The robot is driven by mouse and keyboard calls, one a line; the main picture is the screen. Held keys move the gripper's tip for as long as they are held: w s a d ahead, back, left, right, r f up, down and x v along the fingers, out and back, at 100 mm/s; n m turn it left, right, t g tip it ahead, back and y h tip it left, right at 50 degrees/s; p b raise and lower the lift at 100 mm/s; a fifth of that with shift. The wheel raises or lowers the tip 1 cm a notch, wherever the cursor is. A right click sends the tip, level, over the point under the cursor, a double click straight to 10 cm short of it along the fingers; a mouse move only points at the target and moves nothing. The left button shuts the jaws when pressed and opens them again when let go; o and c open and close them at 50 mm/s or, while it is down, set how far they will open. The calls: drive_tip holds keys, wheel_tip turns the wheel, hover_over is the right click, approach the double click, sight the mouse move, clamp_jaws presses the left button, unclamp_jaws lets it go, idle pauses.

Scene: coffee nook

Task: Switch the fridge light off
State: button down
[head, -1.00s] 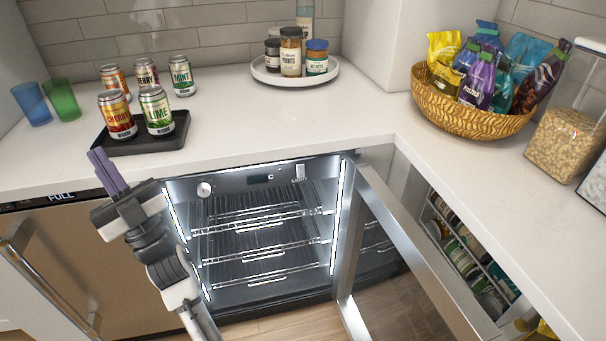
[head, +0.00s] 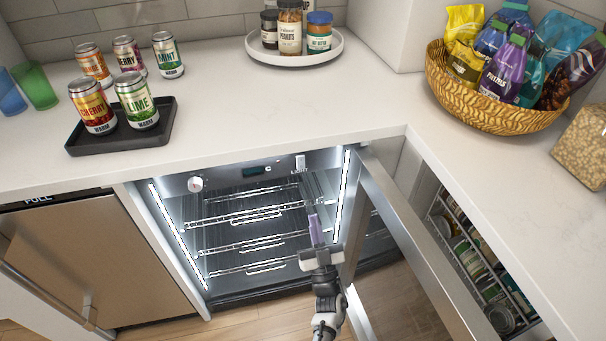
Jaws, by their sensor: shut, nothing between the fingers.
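The fridge (head: 222,177) is open under the counter, and its light strips (head: 344,197) glow white down both sides. A small white light switch (head: 300,162) sits on the top inside panel, right of the dark display (head: 256,170). A round white knob (head: 195,184) is on the left of that panel. My gripper (head: 314,222) has purple fingers, pointing up, held together and empty. It is in front of the fridge opening, below and slightly right of the switch, apart from it.
The open fridge door (head: 410,235) stands close on the right of my gripper. Wire shelves (head: 240,218) fill the fridge. The counter edge overhangs above. A black tray (head: 160,135) with cans and a basket (head: 465,105) stand on the counter.

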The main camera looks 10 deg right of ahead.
drive_tip(key=p, duration=0.3)
approach(300, 163)
wheel_tip(300, 163, up, 4)
drive_tip(key=w, duration=0.3)
drive_tip(key=shift+w, duration=0.35)
drive_tip(key=shift+w+f, duration=0.15)
drive_tip(key=shift+w, duration=0.35)
drive_tip(key=shift+f, duration=0.1)
